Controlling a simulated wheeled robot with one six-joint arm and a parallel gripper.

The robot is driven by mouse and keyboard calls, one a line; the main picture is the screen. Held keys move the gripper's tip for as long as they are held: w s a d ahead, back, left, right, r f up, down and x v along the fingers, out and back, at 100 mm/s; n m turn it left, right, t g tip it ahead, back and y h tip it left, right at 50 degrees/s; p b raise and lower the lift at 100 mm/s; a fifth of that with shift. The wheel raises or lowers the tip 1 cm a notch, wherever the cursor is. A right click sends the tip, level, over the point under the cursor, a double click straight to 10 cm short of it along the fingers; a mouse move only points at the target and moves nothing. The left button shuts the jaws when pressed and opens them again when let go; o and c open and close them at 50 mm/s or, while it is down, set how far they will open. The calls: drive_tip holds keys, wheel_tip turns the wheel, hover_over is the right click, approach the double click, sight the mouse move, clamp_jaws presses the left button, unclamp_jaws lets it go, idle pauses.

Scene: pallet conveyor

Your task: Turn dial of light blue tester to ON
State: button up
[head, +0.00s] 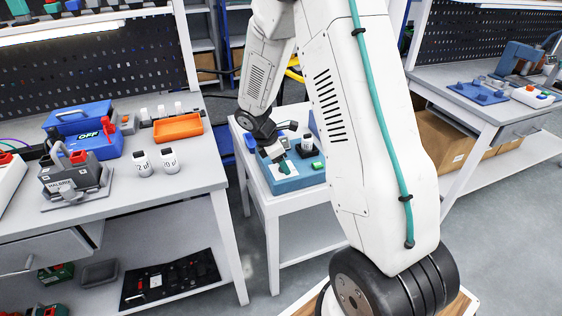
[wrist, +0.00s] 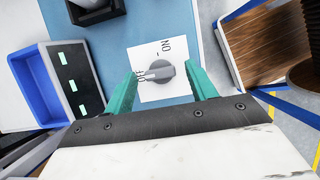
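The light blue tester (head: 297,184) lies on a small white table in the head view, and its light blue top (wrist: 205,35) fills the middle of the wrist view. A white label (wrist: 150,92) on it carries ON, at the label's far part, and another word partly covered by the grey dial (wrist: 164,78). The dial's lighter bar points toward the left, near the partly covered word. My gripper (wrist: 162,72) is open, its teal fingers on either side of the dial; I cannot tell whether they touch it. The dial is hidden in the head view.
A blue tray (wrist: 35,85) and a black strip with green marks (wrist: 76,78) lie left of the tester. A black block (wrist: 97,8) stands at its far edge. A wooden-topped box (wrist: 262,45) is close on the right. A workbench (head: 195,178) stands left in the head view.

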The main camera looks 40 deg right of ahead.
drive_tip(key=c, duration=0.9)
drive_tip(key=shift+m, duration=0.4)
drive_tip(key=m, duration=0.2)
drive_tip(key=m+g, duration=0.1)
drive_tip(key=shift+w+d+m+g+y, duration=0.1)
drive_tip(key=shift+w+m+g+y, duration=0.1)
drive_tip(key=shift+m+g+y, duration=0.15)
drive_tip(key=m, duration=0.2)
drive_tip(key=m+g+y, duration=0.1)
drive_tip(key=m, duration=0.1)
drive_tip(key=shift+w+d+m, duration=0.15)
drive_tip(key=shift+m, duration=0.1)
drive_tip(key=m+y, duration=0.1)
drive_tip(key=m, duration=0.1)
drive_tip(key=m+y, duration=0.1)
drive_tip(key=m, duration=0.1)
drive_tip(key=shift+d+m+g, duration=0.2)
drive_tip(key=shift+m+g, duration=0.05)
drive_tip(key=shift+m, duration=0.05)
drive_tip(key=m, duration=0.2)
drive_tip(key=m+y, duration=0.1)
drive_tip(key=m, duration=0.1)
drive_tip(key=shift+d+y, duration=0.1)
drive_tip(key=shift+y, duration=0.15)
drive_tip(key=shift+m, duration=0.3)
